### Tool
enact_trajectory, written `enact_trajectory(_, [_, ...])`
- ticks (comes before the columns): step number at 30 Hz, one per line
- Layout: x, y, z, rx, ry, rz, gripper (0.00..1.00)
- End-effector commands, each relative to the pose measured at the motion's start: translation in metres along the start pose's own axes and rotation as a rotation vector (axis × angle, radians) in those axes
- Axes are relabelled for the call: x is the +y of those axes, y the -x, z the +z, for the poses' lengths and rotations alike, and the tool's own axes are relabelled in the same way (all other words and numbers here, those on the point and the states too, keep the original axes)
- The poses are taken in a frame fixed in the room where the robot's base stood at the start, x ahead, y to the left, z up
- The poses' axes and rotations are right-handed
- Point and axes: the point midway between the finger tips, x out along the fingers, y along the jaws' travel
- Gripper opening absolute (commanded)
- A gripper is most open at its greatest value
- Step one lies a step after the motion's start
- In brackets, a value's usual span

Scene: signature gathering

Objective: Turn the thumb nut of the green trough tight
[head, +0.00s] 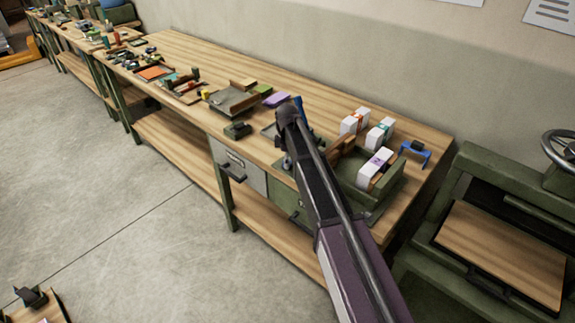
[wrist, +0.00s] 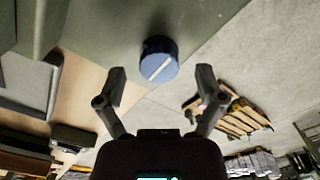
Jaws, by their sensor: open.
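The thumb nut (wrist: 159,59) is a round blue-grey knob with a white stripe running diagonally across its face in the wrist view. It sits against a green surface (wrist: 135,22), which seems to be part of the trough. My gripper (wrist: 161,76) is open and empty, with one finger on each side, slightly short of the nut; I cannot tell whether either finger touches it. In the head view the green trough (head: 390,184) stands at the bench's right end with a white block stack (head: 374,167) in it. My arm hides the gripper and nut there.
The wooden bench (head: 420,139) runs along the wall, with more white stacks (head: 354,121) and a blue stand (head: 416,150) behind the trough. Trays and small tools crowd its left part. A green press (head: 500,230) stands at the right. The floor (head: 130,215) in front is mostly open.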

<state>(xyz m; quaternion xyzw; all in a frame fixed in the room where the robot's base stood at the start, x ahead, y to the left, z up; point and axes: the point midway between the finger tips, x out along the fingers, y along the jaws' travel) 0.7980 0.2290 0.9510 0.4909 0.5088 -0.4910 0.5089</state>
Motion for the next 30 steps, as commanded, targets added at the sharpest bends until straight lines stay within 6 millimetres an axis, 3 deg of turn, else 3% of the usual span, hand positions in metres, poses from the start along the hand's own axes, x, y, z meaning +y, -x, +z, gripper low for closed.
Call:
enact_trajectory(16, [-0.0002, -0.0068, -0.0006, 0.0, 0.001, 0.0, 0.88])
enact_trajectory(17, [-0.0002, -0.0068, -0.0006, 0.0, 0.001, 0.0, 0.82])
enact_trajectory(24, [-0.0003, -0.0068, -0.0008, 0.0, 0.001, 0.0, 0.1])
enact_trajectory(25, [-0.0004, -0.0069, -0.0008, 0.0, 0.001, -0.001, 0.06])
enact_trajectory(30, [-0.0009, -0.0069, -0.0008, 0.0, 0.0, -0.002, 0.06])
